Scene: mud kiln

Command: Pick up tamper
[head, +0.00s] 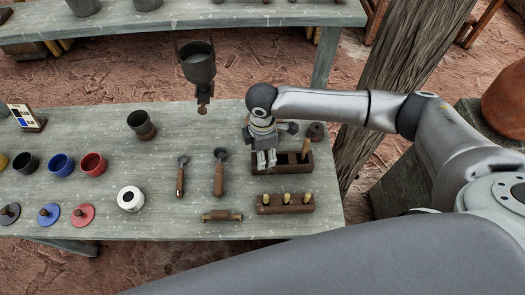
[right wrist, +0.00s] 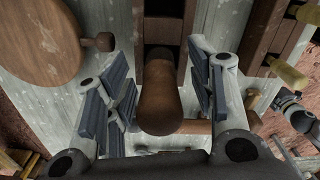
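A wooden tool with a thick rounded handle, seemingly the tamper (right wrist: 160,98), shows in the right wrist view at the end of a dark wooden rack. Its lower end is hidden. My right gripper (right wrist: 160,92) is open, with its fingers on either side of this handle and small gaps visible. In the head view my right gripper (head: 266,160) is low over the left part of the rack (head: 298,169) and hides what is beneath it. My left gripper is not in view.
A second rack (head: 285,208) with several light-handled tools lies nearer. Two handled tools (head: 219,173) and a small roller (head: 222,216) lie to the left. A brown round object (head: 316,131) is behind the rack. A wooden post (head: 400,75) stands right of the table.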

